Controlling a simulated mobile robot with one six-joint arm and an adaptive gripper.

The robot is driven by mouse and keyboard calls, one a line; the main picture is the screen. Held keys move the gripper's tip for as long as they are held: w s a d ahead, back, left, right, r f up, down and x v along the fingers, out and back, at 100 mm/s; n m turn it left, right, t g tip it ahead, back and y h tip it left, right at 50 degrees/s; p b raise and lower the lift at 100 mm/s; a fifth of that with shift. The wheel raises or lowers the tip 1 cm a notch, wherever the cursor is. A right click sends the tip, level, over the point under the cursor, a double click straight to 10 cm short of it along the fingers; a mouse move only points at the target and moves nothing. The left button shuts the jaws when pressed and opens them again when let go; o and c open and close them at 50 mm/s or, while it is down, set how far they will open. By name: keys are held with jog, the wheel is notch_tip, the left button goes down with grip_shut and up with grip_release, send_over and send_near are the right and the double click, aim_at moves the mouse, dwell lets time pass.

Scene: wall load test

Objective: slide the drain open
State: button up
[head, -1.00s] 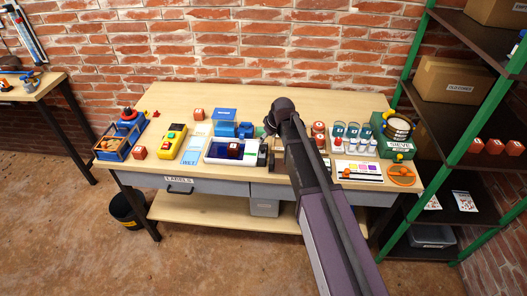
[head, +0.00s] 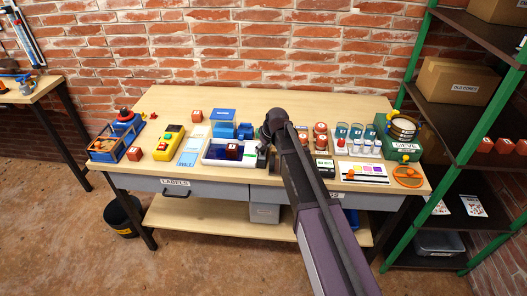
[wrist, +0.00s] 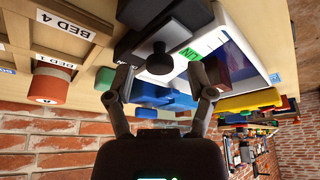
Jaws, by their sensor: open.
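A white-rimmed basin with a dark blue inside (head: 212,160) stands on the workbench, with a red cube (head: 234,151) in it. In the wrist view, a round black knob (wrist: 159,60) sticks out beside the basin's white rim (wrist: 228,45), near a green-and-white label (wrist: 189,53). I take the knob for the drain's handle. My gripper (wrist: 162,78) is open, its two fingers on either side of the knob. I cannot tell whether either finger touches it. In the head view, my arm hides most of the gripper and the knob.
Blue blocks (head: 244,130) stand behind the basin. A yellow control box (head: 170,143) and a blue-framed crate (head: 105,150) are to its left. Right of my arm are red jars (head: 320,130), glasses (head: 356,131) and a green sieve box (head: 400,149).

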jog(key=shift+f, duration=0.15)
grip_shut()
jog(key=shift+s+a, duration=0.1)
jog(key=shift+s, duration=1.1)
grip_release()
jog(key=shift+w, duration=0.15)
